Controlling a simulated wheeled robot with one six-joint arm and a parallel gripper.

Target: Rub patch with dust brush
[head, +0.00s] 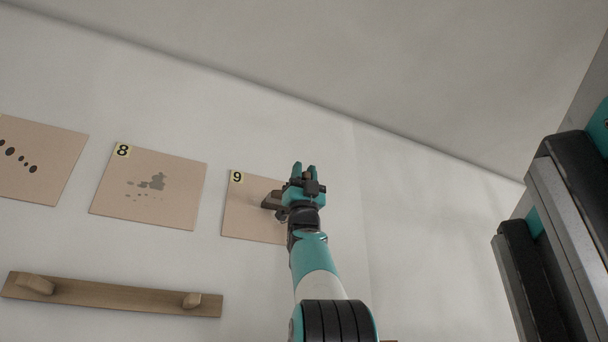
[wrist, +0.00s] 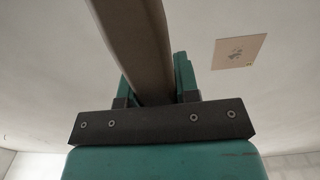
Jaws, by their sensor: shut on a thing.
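My gripper (head: 306,172) is raised in front of the right part of the tan tile marked 9 (head: 238,219). It is shut on the dust brush (head: 271,200), whose brown end sticks out to the left over the tile. In the wrist view the brush (wrist: 133,38) is a long grey-brown bar between my fingers (wrist: 158,85). I cannot tell whether the brush touches the tile. My gripper and the brush hide part of tile 9, so any patch there is not clear. The tile marked 8 (head: 176,208) bears a grey smudged patch (head: 157,182).
A tan tile with dark oval spots (head: 50,176) is at the far left. A wooden rail (head: 120,293) with two pale wooden pieces on it runs below the tiles. A tan tile with a grey smudge (wrist: 225,60) shows in the wrist view. The wall to the right is bare.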

